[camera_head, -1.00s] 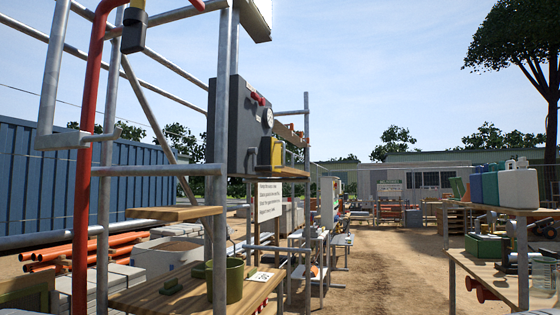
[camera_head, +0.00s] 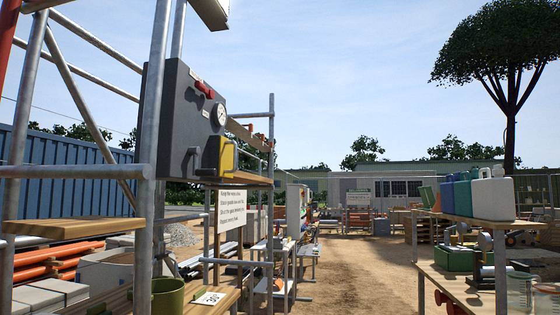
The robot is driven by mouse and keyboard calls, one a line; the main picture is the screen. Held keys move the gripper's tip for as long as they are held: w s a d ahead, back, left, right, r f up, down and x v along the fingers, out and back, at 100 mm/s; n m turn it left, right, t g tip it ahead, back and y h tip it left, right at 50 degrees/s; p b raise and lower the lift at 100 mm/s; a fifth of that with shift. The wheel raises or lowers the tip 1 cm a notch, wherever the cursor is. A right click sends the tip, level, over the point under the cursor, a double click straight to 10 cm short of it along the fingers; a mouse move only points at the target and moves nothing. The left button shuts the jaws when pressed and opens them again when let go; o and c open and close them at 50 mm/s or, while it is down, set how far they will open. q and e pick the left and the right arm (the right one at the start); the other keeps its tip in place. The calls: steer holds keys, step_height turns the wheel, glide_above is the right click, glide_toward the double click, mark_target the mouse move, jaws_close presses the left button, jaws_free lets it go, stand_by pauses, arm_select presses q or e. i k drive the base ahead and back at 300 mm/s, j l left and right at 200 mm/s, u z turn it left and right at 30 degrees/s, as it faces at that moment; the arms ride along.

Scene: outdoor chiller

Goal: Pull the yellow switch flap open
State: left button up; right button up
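The yellow switch flap (camera_head: 226,156) is on the lower right part of a dark grey panel box (camera_head: 180,115), left of centre in the head view. I see it at a steep angle, and I cannot tell whether it is open or shut. A dark handle-like edge shows at its right side. A round white gauge (camera_head: 220,114) and a red lever (camera_head: 205,89) sit above it on the same panel. Neither of my grippers shows in the view.
A scaffold pole (camera_head: 155,120) stands before the panel's left side. Wooden shelves (camera_head: 75,228) and a green cup (camera_head: 168,296) are low on the left. A bench with several jugs (camera_head: 492,195) stands right. The sandy path (camera_head: 345,270) between is clear.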

mark_target(228, 148)
steer(key=i+l+z, duration=0.2)
steer(key=i, duration=0.75)
steer(key=i+z, duration=0.15)
steer(key=i, duration=0.8)
steer(key=i+l+u, duration=0.1)
steer(key=i+u, duration=0.3)
steer(key=i+l+u, duration=0.15)
steer(key=u, duration=0.3)
steer(key=i+l+u, duration=0.6)
steer(key=l+u, duration=0.2)
